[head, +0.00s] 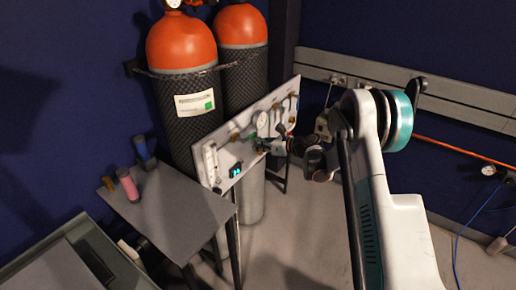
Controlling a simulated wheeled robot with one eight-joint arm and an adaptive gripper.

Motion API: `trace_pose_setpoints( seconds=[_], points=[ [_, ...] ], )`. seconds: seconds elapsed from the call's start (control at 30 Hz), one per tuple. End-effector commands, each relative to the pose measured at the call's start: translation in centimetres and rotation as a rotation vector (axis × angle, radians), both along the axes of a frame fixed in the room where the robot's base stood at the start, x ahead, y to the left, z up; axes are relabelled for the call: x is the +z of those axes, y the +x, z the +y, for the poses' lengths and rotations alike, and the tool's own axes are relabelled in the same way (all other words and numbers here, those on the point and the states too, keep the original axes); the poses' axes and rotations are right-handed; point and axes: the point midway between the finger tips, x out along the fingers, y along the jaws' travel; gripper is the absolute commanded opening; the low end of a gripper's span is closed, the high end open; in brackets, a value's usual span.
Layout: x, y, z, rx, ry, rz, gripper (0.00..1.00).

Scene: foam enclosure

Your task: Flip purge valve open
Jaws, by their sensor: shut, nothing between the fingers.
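A pale upright panel (222,160) stands in front of the gas cylinders. It carries a clear flow tube, a small lit display (236,171), a round gauge (262,123), tubing and several small brass-coloured fittings, one of them (235,138) left of the gauge. I cannot tell which fitting is the purge valve or how its handle stands. My gripper (263,146) comes in from the right and is at the panel's front, below the gauge. It is shut and holds nothing. It partly covers the panel's lower right; whether it touches a fitting is unclear.
Two orange-topped cylinders (181,45) stand chained behind the panel. A grey table (180,215) at left holds pink, blue and brown cylindrical items. An orange hose (465,152) and grey rail run along the right wall. Grey floor (290,225) is open below the panel.

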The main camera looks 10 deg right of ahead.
Motion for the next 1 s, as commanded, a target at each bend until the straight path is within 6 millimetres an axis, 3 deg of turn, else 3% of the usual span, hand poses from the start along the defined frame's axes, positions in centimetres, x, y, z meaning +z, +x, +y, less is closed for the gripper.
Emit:
trace_pose_setpoints(
  seconds=[0.2, 0.4, 0.7, 0.87, 1.0],
  points=[
    [0.1, 0.0, 0.0, 0.0, 0.0, 0.0, 0.0],
    [1.8, 0.4, -0.3, -0.001, 0.0, -0.001, 0.0],
    [2.0, 0.5, -0.3, -0.004, 0.007, -0.002, 0.0],
    [1.1, 0.6, 0.0, -0.004, 0.006, -0.001, 0.0],
    [-0.9, 0.8, 0.8, -0.002, 0.002, 0.001, 0.0]
  ],
)
